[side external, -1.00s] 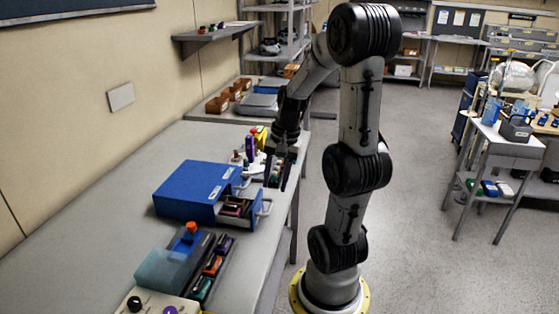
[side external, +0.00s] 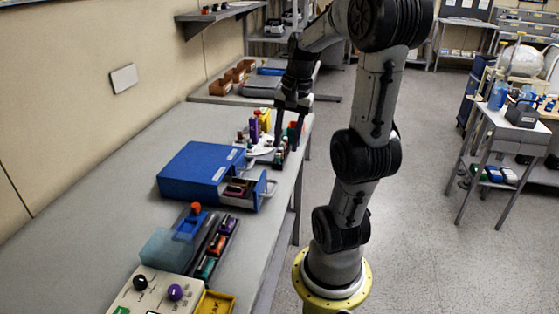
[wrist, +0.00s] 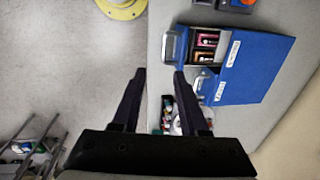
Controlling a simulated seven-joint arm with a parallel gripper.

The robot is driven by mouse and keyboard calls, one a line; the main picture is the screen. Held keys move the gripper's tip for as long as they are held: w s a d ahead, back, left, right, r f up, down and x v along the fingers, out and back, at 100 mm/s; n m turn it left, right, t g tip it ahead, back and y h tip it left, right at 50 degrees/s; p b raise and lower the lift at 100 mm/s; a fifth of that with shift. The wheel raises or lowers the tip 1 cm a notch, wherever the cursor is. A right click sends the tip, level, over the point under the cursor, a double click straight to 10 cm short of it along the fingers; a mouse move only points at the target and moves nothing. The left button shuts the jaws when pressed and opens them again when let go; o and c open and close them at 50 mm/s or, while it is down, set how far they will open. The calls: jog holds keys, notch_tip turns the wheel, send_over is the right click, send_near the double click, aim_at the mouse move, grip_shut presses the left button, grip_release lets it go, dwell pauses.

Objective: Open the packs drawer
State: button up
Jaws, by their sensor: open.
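A blue two-drawer cabinet (side external: 195,172) stands on the bench; it also shows in the wrist view (wrist: 262,68). Its near drawer (side external: 243,192) is pulled out, with small packs inside, and shows in the wrist view (wrist: 205,45). The other drawer looks shut, with a loop handle (wrist: 180,86) on its front. The white labels are too small to read. My gripper (side external: 289,138) is open and empty, pointing down beyond the cabinet.
A tray of small coloured items (side external: 215,250) and a control box with knobs (side external: 155,292) lie nearer the camera. The bench's front edge is close; open floor lies beyond.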

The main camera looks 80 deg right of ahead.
jog(key=s+f+g+y, duration=0.1)
jog(key=s+f+g, duration=0.3)
jog(key=n+h, duration=1.9)
jog(key=n, duration=0.5)
send_near(272, 194)
jog(key=shift+s+d+f+t, duration=0.1)
jog(key=shift+s+d+t, duration=0.1)
jog(key=shift+s, duration=0.3)
jog(key=shift+s+d+f+t, duration=0.1)
jog(key=shift+s+d+t, duration=0.1)
jog(key=shift+s, duration=0.3)
jog(key=shift+w+a+n+t, duration=0.3)
jog(key=shift+a+n+t, duration=0.5)
jog(key=shift+n+t, duration=0.15)
jog(key=shift+w+d, duration=0.15)
jog(key=shift+d, duration=6.7)
jog(key=c, duration=0.6)
jog(key=shift+f, duration=0.15)
grip_shut()
